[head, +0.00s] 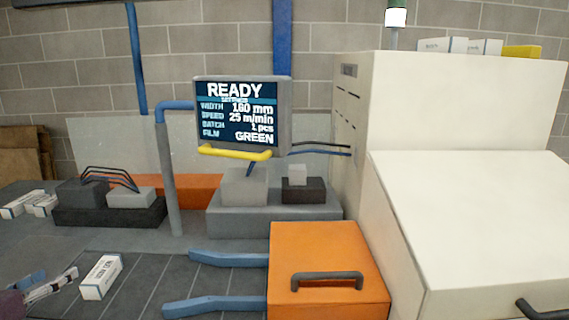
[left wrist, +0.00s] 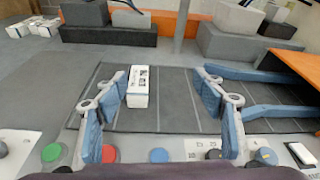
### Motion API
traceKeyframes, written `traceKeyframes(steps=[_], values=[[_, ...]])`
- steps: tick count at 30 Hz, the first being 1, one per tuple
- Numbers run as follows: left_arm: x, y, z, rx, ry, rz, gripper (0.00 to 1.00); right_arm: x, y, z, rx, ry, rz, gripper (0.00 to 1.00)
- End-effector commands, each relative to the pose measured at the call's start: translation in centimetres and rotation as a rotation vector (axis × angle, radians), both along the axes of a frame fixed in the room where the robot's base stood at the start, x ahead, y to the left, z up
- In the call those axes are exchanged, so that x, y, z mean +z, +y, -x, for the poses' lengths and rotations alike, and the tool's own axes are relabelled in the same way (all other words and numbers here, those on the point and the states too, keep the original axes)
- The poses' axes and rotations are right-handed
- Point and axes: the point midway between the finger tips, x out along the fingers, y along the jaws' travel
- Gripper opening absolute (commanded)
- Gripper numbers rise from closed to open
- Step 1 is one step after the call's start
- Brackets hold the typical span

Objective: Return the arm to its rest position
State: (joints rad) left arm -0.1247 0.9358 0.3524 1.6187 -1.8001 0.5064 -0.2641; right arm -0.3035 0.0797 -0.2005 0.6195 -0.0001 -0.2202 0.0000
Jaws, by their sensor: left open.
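My left gripper (head: 48,282) comes in at the lower left edge of the head view. In the left wrist view my left gripper (left wrist: 163,82) has its two blue fingers wide apart, with nothing held between them. A small white printed box (head: 101,277) lies on the dark lined surface, just right of the gripper in the head view. In the left wrist view the box (left wrist: 138,87) appears beyond the fingers, close to the left fingertip in the picture. My right gripper is not in view.
An orange block with a dark handle (head: 328,270) and blue rails (head: 225,258) stand to the right. A screen reading READY (head: 238,111) is behind. A large cream machine (head: 460,200) fills the right. Colored buttons, including a green one (left wrist: 51,152), line the near edge. More white boxes (head: 40,205) lie far left.

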Motion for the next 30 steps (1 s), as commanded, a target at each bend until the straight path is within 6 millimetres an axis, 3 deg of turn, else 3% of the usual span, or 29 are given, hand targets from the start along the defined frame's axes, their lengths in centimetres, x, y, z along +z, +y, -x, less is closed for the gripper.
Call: traceKeyframes(steps=[11, 15, 18, 22, 25, 30], values=[[1.7, -7.7, 0.3, 0.013, -0.256, 0.426, 0.63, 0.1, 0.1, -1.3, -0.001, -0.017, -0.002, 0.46], [2.3, -9.8, 1.8, 0.094, -0.38, 0.727, 0.63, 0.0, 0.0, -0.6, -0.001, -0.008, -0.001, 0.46], [1.5, -10.3, 3.8, 0.222, -0.462, 1.008, 0.63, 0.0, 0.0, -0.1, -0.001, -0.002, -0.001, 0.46], [-2.4, -10.4, 7.1, 0.465, -0.511, 1.366, 0.63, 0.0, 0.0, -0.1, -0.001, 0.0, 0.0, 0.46], [-7.1, -11.2, 10.3, 0.706, -0.494, 1.614, 0.63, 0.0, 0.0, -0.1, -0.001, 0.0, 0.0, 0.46], [-16.1, -16.5, 17.2, 1.174, -0.347, 1.932, 0.63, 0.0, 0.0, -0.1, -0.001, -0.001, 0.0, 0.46]])
